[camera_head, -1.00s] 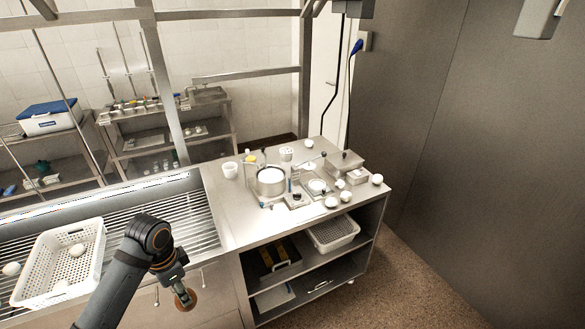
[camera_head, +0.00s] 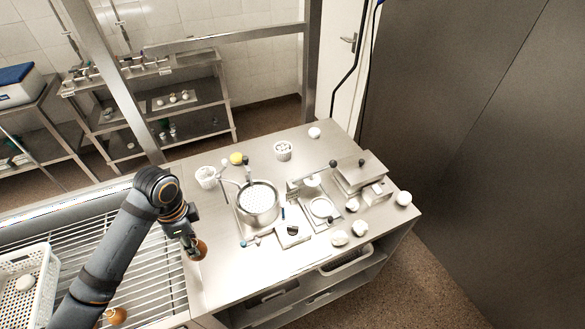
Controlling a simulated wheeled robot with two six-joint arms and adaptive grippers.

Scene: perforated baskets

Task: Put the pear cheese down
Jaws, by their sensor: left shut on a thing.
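The pear cheese (camera_head: 200,251) is a small brown-orange lump. My left gripper (camera_head: 192,240) is shut on it and points down by the left part of the steel worktop (camera_head: 215,285). The gripper partly hides the cheese, and I cannot tell whether it touches the worktop. Another brown-orange round thing (camera_head: 115,316) shows at the bottom edge, near my left arm. My right gripper is not in view.
A steel pot (camera_head: 258,205), a white cup (camera_head: 206,177), a perforated cup (camera_head: 283,151), small trays and several white balls crowd the worktop's middle and right. A white perforated basket (camera_head: 40,290) stands on the slatted rack (camera_head: 130,265) at left. The worktop's front left is clear.

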